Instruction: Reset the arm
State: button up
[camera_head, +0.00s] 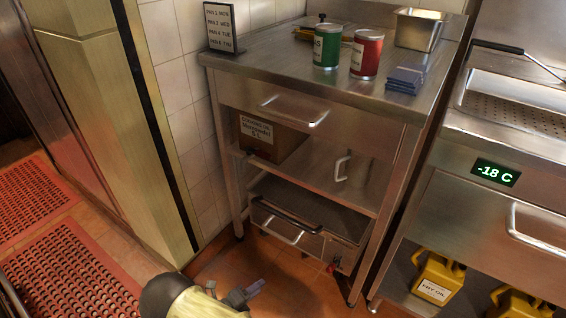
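My gripper (254,288) is low at the bottom middle of the head view, at the end of my yellowish arm. It is above or near the brown tile floor, in front of the steel table. It touches nothing that I can see. It is small and dark here, and I cannot tell whether its fingers are apart. Most of my arm is outside the frame.
A steel table (255,65) stands ahead with a green can (327,46), a red can (367,54) and a metal container (419,30) on top. A cardboard box (265,140) sits on its shelf. A steel unit (475,215) stands right; red mats (70,270) lie left.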

jog(key=s+d+r+n+g+y+p, duration=0.2)
jog(key=d+r+n+p, duration=0.6)
jog(key=r+p, duration=0.6)
jog(key=s+d+r+n+g+y+p, duration=0.3)
jog(key=d+r+n+p, duration=0.5)
jog(key=r, duration=2.7)
jog(key=s+d+r+n+g+y+p, duration=0.3)
jog(key=d+r+n+y+p, duration=0.2)
jog(key=r+p, duration=1.5)
jog(key=d+r+n, duration=0.3)
jog(key=r+n, duration=0.2)
jog(key=n, duration=0.2)
jog(key=shift+s+r+n, duration=0.15)
jog(key=shift+r+n, duration=0.1)
jog(key=shift+n, duration=0.15)
jog(key=shift+d, duration=0.15)
